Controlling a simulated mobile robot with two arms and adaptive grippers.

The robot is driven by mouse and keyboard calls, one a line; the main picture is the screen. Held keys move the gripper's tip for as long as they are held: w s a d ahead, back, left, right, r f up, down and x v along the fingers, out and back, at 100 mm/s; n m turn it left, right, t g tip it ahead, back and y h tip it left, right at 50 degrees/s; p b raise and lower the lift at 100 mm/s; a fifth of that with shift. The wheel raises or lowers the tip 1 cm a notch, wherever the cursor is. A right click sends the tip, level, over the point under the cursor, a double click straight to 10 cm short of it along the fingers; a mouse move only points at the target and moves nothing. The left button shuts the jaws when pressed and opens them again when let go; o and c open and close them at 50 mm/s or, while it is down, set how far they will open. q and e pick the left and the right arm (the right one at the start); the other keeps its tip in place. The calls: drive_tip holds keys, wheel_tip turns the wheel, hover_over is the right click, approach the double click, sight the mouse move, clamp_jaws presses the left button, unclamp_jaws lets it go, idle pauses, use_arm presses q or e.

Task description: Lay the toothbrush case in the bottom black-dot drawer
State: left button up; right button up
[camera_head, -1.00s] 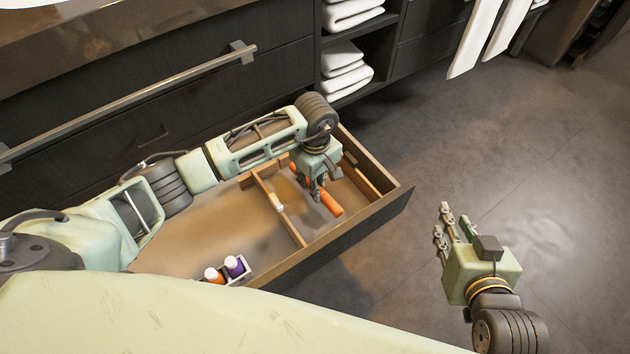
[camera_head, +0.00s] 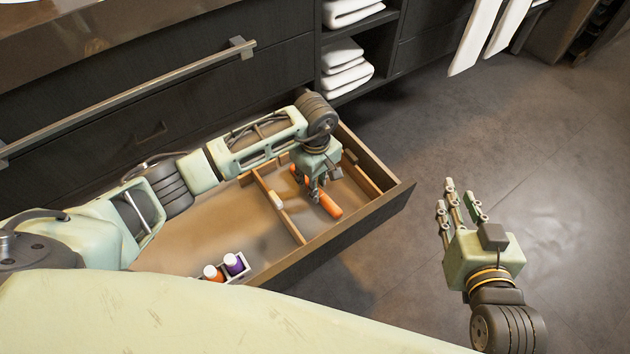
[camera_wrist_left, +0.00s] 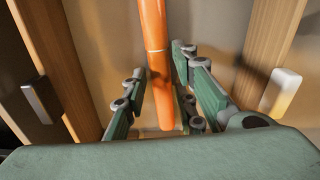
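The orange toothbrush case (camera_head: 330,205) lies in the right compartment of the pulled-out drawer (camera_head: 362,223). It also shows in the left wrist view (camera_wrist_left: 154,40), lengthwise between the fingers. My left gripper (camera_head: 316,188) reaches down into that compartment, over the case. In the left wrist view the left gripper's fingers (camera_wrist_left: 160,85) stand on both sides of the case with narrow gaps, so it looks open around it. Part of the case is hidden under the gripper in the head view. My right gripper (camera_head: 461,203) is open and empty above the floor. No black dot is visible.
A wooden divider (camera_head: 290,222) bounds the compartment, with a small pale piece (camera_head: 276,200) on it. An orange-bodied bottle (camera_head: 212,272) and a purple bottle (camera_head: 235,263) stand in a small holder at the drawer's near side. White towels (camera_head: 345,70) fill shelves behind. Floor at right is clear.

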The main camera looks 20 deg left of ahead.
use_arm(q)
drive_tip(key=shift+o, duration=1.4)
wheel_tip(320, 180, up, 12)
drive_tip(key=shift+s, duration=0.1)
